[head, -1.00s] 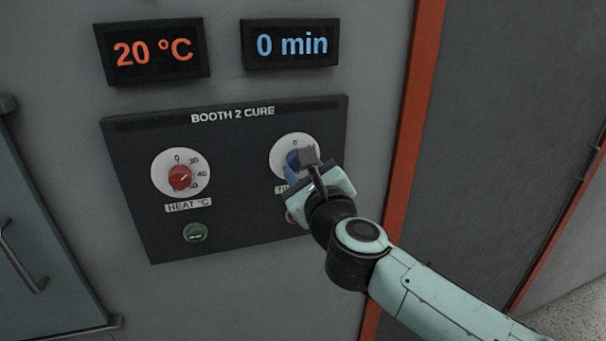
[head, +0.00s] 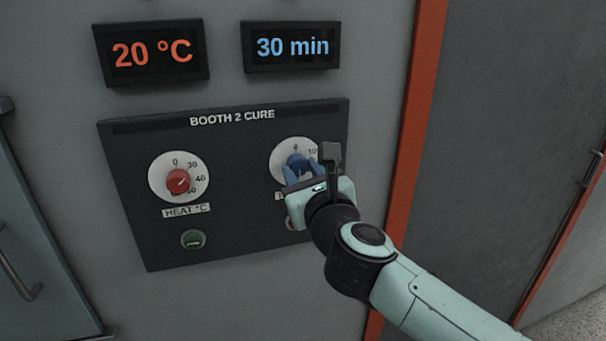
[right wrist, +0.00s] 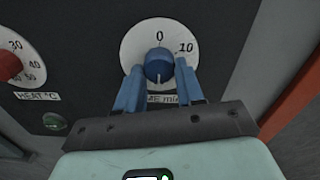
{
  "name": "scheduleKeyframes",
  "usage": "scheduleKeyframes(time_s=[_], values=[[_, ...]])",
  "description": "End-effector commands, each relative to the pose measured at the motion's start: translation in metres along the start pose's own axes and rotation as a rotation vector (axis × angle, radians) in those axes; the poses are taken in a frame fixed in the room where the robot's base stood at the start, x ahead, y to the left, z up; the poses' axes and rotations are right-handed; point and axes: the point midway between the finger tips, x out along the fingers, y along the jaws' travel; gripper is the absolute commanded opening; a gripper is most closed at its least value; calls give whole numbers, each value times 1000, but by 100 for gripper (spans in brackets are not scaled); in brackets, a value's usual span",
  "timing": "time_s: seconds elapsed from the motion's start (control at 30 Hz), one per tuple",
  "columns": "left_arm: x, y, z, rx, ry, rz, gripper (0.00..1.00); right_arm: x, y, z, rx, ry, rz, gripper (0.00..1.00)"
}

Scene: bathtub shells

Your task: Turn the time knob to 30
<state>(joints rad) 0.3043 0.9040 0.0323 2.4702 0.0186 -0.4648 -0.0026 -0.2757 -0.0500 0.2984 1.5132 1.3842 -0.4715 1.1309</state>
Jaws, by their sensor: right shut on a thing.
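The blue time knob (right wrist: 159,65) sits on a white dial (right wrist: 133,45) marked 0 and 10, with its lower marks hidden by my fingers. Its pale pointer line faces down, away from the 0. In the head view the knob (head: 297,160) is partly covered by my gripper. My right gripper (head: 302,172) is shut on the knob, one blue finger on each side, as the right wrist view also shows (right wrist: 159,80). The time display (head: 292,46) reads 30 min. My left gripper is not in view.
The red heat knob (head: 178,181) is on the left of the dark panel (head: 235,230), with a green button (head: 193,239) below it. The temperature display (head: 152,53) reads 20 °C. An orange post (head: 420,100) stands right of the panel.

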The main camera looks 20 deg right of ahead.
Motion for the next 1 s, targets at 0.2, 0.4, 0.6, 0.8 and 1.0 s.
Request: scheduleKeyframes(time_s=[0.2, 0.4, 0.6, 0.8, 1.0], values=[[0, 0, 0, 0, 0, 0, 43, 0, 0, 1, 2, -1, 0, 63], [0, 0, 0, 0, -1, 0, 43, 0, 0, 0, 0, -1, 0, 63], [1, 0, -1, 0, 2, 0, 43, -8, 0, 0, 0, -1, 1, 63], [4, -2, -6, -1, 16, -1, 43, -45, 0, 2, -1, -4, 1, 63], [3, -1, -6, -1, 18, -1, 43, -91, -1, 2, 0, -4, 0, 63]])
